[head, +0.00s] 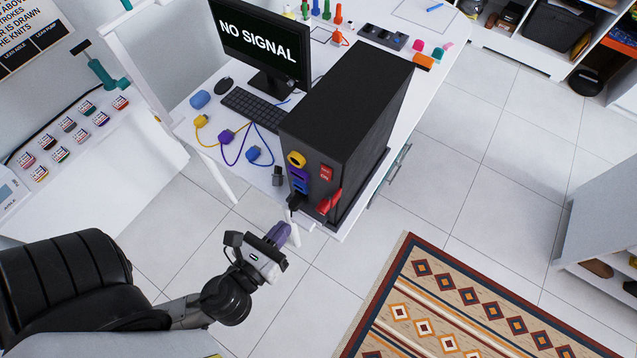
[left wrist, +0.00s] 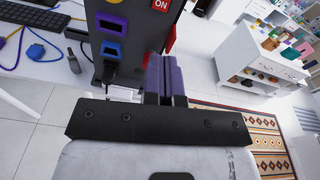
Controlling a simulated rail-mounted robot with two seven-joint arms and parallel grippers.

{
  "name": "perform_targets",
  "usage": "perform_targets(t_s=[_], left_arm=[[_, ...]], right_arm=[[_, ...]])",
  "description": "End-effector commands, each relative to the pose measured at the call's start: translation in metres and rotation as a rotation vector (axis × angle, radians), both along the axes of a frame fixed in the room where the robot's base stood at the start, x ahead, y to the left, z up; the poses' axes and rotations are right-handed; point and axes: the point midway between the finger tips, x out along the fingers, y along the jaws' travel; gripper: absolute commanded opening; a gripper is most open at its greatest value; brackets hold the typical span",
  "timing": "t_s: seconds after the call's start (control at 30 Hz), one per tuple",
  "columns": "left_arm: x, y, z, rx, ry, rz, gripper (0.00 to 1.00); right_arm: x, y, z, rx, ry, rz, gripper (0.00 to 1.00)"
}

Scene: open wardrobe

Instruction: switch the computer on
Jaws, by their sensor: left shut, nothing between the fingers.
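The black computer tower (head: 360,95) stands on the white desk, its port panel facing my left gripper. The panel has yellow, purple and blue ports (head: 299,175), a small red ON-marked switch (head: 326,172) and a larger red part (head: 329,202) low down. The ON-marked switch also shows in the left wrist view (left wrist: 161,5). A black plug (head: 295,201) sits below the ports. The monitor (head: 262,42) reads "NO SIGNAL". My left gripper (head: 281,233), with purple fingers, is shut and empty, apart from and in front of the panel. In the left wrist view its fingers (left wrist: 164,76) hide part of the panel edge.
Loose yellow (head: 201,121), purple (head: 226,136) and blue (head: 253,153) cable plugs lie on the desk. A keyboard (head: 254,108) and mouse (head: 223,85) are beside them. A black chair (head: 65,280) stands at lower left. A patterned rug (head: 470,310) and open tiled floor are right.

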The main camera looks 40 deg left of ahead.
Motion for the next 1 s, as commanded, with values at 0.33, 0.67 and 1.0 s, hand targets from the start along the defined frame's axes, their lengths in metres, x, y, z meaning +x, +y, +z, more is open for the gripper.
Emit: perform_targets(t_s=[0.33,0.67,1.0], left_arm=[[0.0,0.0,0.0,0.13,0.027,-0.019,0.0],[0.001,0.0,0.0,0.129,0.027,-0.019,0.0],[0.035,0.007,-0.001,0.13,0.023,-0.018,0.0]], right_arm=[[0.0,-0.001,0.0,-0.002,0.001,0.002,0.51],[0.0,-0.002,-0.001,-0.008,0.001,0.006,0.51],[0.0,-0.002,-0.006,-0.008,0.003,0.005,0.51]])
